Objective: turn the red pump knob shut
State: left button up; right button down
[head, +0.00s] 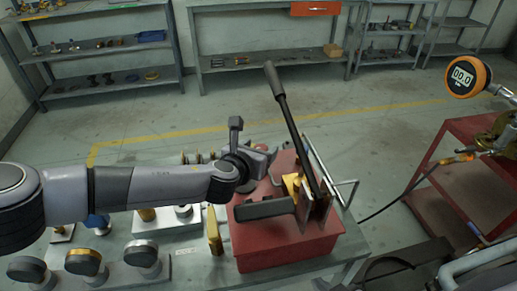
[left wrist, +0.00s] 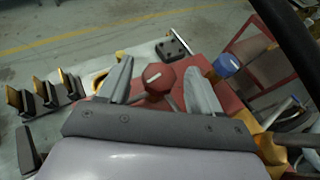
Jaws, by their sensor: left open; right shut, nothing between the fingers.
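The red knob (left wrist: 158,77) shows in the left wrist view, with a pale mark on its top. It lies between the two grey fingers of my left gripper (left wrist: 160,90), with gaps on both sides. My left gripper (head: 264,158) is open, over the red pump (head: 285,248) in the head view. There it hides the red knob. A blue knob (left wrist: 228,65) sits to the right of the fingers in the wrist view. The pump's long dark lever (head: 288,112) leans up and left, close to the right of my gripper. I cannot make out my right gripper.
Several round-topped fittings (head: 84,261) stand on the bench left of the pump. A red cart (head: 462,140) stands at right, with a round gauge (head: 466,77) above it. Shelves (head: 95,67) line the back wall. The floor between is clear.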

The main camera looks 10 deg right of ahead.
pick_arm(q)
jog(key=c, duration=1)
jog(key=shift+c, duration=0.2)
